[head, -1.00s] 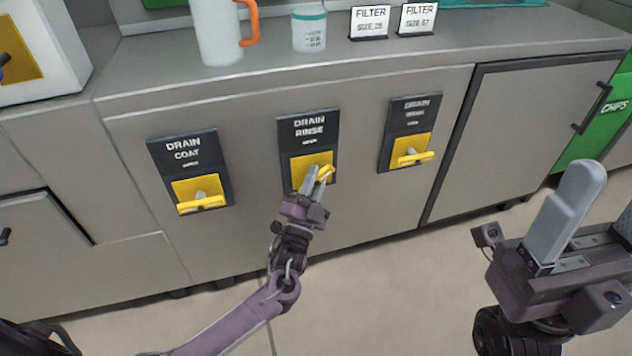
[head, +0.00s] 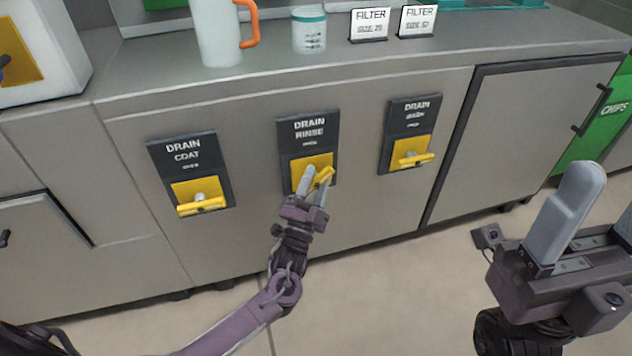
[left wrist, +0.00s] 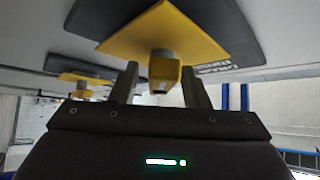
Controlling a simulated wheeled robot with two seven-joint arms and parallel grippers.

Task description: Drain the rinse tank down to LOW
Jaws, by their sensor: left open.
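The DRAIN RINSE panel (head: 308,128) is the middle of three dark panels on the grey cabinet front. Its yellow valve handle (head: 326,175) is tilted, its right end higher, on a yellow plate. My left gripper (head: 316,180) is at this handle, open, with a finger on either side. In the left wrist view the handle (left wrist: 164,78) stands between the two fingers, closer to the right one; I cannot tell whether it touches. My right gripper (head: 598,205) is at the lower right, fingers apart and empty, away from the panels. No tank level shows.
The DRAIN COAT handle (head: 201,205) at left and the third drain handle (head: 412,160) at right look about level. A jug (head: 218,35), a cup (head: 309,32) and two FILTER signs (head: 369,24) stand on the counter above. The floor in front is clear.

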